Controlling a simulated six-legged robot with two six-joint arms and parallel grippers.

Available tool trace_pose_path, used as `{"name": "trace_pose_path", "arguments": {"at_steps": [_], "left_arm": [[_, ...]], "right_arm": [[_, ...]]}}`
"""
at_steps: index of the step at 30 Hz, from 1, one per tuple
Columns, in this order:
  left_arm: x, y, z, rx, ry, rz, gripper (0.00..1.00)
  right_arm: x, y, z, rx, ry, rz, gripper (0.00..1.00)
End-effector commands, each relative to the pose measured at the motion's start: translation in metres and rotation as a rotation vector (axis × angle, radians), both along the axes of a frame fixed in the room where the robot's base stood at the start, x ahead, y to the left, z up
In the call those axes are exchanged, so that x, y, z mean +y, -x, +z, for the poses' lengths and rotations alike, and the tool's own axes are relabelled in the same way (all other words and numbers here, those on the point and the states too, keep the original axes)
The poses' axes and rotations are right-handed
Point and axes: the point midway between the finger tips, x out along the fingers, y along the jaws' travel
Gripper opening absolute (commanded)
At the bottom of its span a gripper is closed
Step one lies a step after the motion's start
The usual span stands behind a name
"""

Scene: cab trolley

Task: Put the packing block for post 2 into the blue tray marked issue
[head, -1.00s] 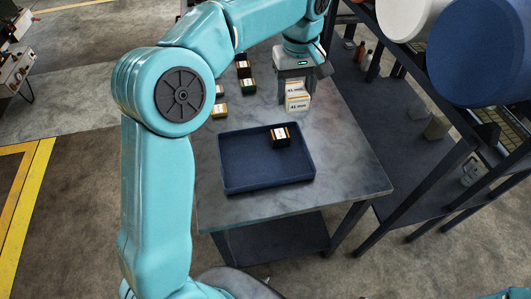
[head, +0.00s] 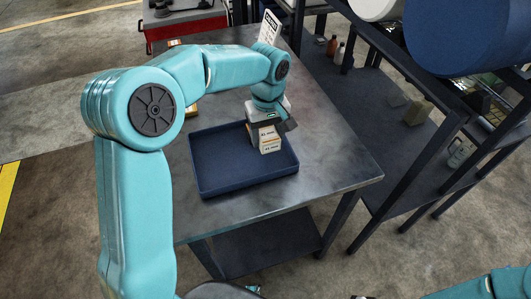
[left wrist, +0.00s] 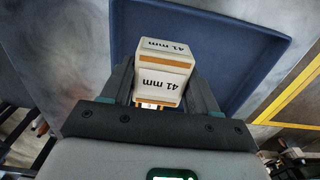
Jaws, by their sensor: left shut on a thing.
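My left gripper (head: 262,126) is shut on a cream packing block (head: 269,140) with an orange band and the label "41 mm". It holds the block over the right part of the blue tray (head: 215,180). In the left wrist view the block (left wrist: 163,62) sits between the two fingers, with the blue tray (left wrist: 225,40) behind it. I cannot tell whether the block touches the tray floor. The dark block that was in the tray is hidden behind the gripper and the held block. My right gripper is not in view.
The tray stands on a grey table (head: 330,170). A white sign (head: 269,27) stands at the table's far end. Small blocks (head: 192,111) on the table are mostly hidden by my left arm. A dark shelf rack (head: 385,130) with bottles (head: 332,45) stands to the right.

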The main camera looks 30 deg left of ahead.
Motion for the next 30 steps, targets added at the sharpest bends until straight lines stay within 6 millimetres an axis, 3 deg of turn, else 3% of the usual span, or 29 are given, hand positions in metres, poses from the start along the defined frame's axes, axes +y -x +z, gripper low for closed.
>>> {"name": "trace_pose_path", "arguments": {"at_steps": [3, 8, 15, 28, 29, 30], "left_arm": [[0.001, -0.001, -0.024, 0.001, 0.000, 0.000, 0.26], [0.001, -0.002, -0.038, 0.001, -0.001, -0.001, 0.26], [0.001, -0.002, -0.074, 0.002, -0.001, 0.000, 0.26], [0.001, -0.002, -0.083, -0.001, 0.000, 0.000, 0.26], [0.001, -0.002, -0.081, -0.001, 0.000, 0.000, 0.69], [0.001, -0.002, -0.081, -0.001, 0.000, 0.000, 0.82]], "right_arm": [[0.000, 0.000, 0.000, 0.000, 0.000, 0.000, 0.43], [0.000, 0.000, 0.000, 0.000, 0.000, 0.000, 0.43], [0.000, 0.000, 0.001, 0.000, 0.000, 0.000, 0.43], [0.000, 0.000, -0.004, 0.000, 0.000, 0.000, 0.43], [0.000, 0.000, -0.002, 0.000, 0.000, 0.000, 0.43], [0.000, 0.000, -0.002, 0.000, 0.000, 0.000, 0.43]]}}
